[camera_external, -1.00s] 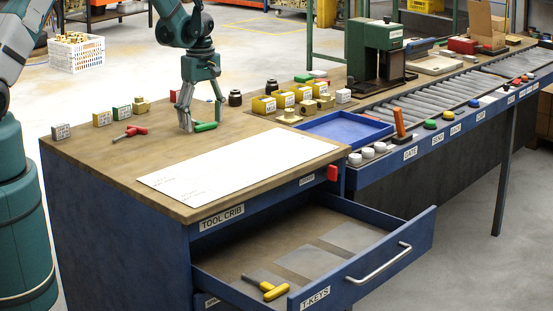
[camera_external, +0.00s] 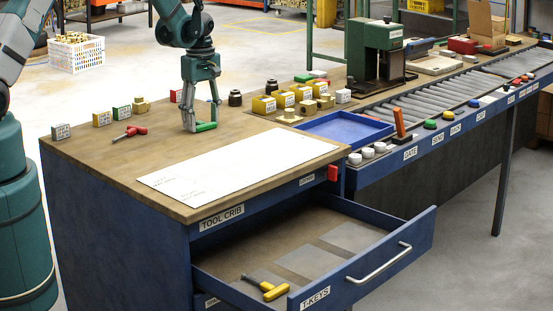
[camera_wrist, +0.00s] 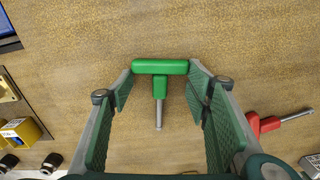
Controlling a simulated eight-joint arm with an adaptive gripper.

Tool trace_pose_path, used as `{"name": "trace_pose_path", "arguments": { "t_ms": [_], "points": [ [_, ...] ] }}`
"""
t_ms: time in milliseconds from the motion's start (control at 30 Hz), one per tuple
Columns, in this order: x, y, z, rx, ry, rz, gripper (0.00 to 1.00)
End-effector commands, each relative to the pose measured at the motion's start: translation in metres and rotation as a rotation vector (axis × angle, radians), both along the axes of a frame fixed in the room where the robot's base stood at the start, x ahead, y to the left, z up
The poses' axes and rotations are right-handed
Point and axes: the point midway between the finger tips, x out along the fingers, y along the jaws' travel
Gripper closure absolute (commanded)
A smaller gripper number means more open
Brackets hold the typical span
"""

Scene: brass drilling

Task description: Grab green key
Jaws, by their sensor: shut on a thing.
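The green T-key (camera_wrist: 160,68) lies on the wooden bench top, its metal shaft pointing back toward my palm in the wrist view. My gripper (camera_wrist: 160,72) has a fingertip at each end of the green handle and is shut on it. In the external view my gripper (camera_external: 202,127) points down at the bench, with the green key (camera_external: 206,126) between its fingertips. The key looks to be at bench level; I cannot tell whether it touches the wood.
A red T-key (camera_external: 131,132) lies to the left on the bench. A white sheet (camera_external: 238,166) covers the front. Brass blocks (camera_external: 264,105) and a blue tray (camera_external: 344,127) are to the right. The open drawer (camera_external: 310,255) holds a yellow T-key (camera_external: 268,290).

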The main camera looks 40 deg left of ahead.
Motion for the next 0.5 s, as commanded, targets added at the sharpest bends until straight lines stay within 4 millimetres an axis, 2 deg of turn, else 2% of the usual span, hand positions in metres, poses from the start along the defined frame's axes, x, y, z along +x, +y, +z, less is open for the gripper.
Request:
{"name": "trace_pose_path", "arguments": {
  "t_ms": [267, 500],
  "points": [
    [0.0, 0.0, 0.006, 0.0, 0.0, 0.0, 0.65],
    [0.0, 0.0, 0.027, 0.0, 0.0, 0.0, 0.65]
  ]
}}
